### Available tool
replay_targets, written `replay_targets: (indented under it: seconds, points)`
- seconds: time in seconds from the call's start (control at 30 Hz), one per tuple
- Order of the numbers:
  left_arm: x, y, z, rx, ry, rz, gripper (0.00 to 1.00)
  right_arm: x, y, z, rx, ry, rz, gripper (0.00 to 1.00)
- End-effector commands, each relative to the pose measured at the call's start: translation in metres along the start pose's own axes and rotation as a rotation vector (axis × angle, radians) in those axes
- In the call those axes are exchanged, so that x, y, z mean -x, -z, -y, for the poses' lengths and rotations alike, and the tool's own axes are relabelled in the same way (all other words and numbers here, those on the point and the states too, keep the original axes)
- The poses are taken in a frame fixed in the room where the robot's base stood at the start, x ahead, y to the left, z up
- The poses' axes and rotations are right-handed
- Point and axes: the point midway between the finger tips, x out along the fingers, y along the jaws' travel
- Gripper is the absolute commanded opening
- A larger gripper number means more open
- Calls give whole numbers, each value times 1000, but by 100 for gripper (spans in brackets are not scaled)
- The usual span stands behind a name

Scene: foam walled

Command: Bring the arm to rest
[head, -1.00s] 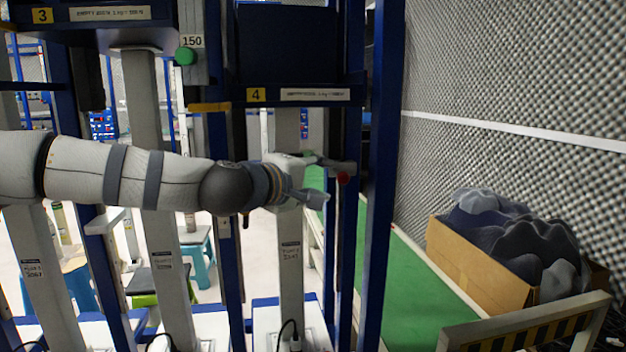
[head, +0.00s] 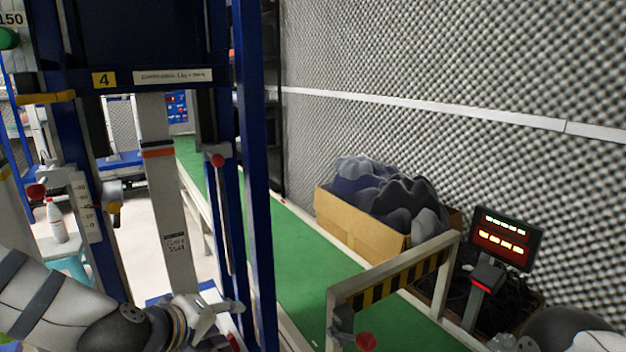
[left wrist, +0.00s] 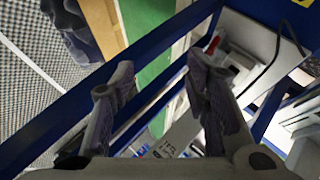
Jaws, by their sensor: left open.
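My left arm comes in at the lower left of the head view. Its gripper (head: 234,322) is low in front of the grey post marked 4 (head: 166,200). In the left wrist view the gripper (left wrist: 162,75) has its two fingers spread apart with nothing held between them. Blue frame bars (left wrist: 60,125) pass behind the fingers; I cannot tell how close they are. At the bottom right of the head view, part of my right arm shows with a pale end piece that may be its gripper (head: 503,343); its jaws cannot be made out.
Blue uprights (head: 257,190) stand beside the post. A green walkway (head: 300,265) runs back along the foam wall (head: 460,65). A cardboard box (head: 350,222) of dark foam lumps, a striped barrier (head: 395,282) and a lit display (head: 506,238) stand on the right.

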Motion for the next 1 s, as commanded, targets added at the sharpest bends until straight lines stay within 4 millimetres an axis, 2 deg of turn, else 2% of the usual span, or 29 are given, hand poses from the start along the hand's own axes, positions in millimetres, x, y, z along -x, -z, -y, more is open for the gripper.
replay_targets:
  seconds: [0.03,0.1,0.17,0.2,0.27,0.3,0.4,0.5,0.6,0.67,1.0]
  points:
    - [-1,-36,34,-63,74,66,42,5,3,0,0,1,-14,42]
    - [4,-83,86,-147,176,163,42,9,4,0,0,1,-24,42]
    - [16,-121,130,-220,260,251,42,12,6,0,0,2,-33,42]
    - [29,-146,159,-270,315,313,42,15,8,0,0,2,-40,42]
    - [54,-179,202,-344,395,411,42,18,9,1,0,2,-50,42]
    - [74,-199,230,-392,446,477,42,21,11,1,0,3,-57,42]
    - [129,-237,286,-503,555,635,42,26,14,1,-1,3,-73,42]
    - [177,-258,322,-586,630,761,42,30,16,1,-1,4,-84,42]
    - [207,-266,341,-632,672,835,42,32,17,1,-1,4,-90,42]
    - [215,-269,346,-645,682,856,42,32,17,1,-1,4,-90,42]
    - [216,-269,347,-645,685,861,42,32,16,1,-1,4,-88,42]
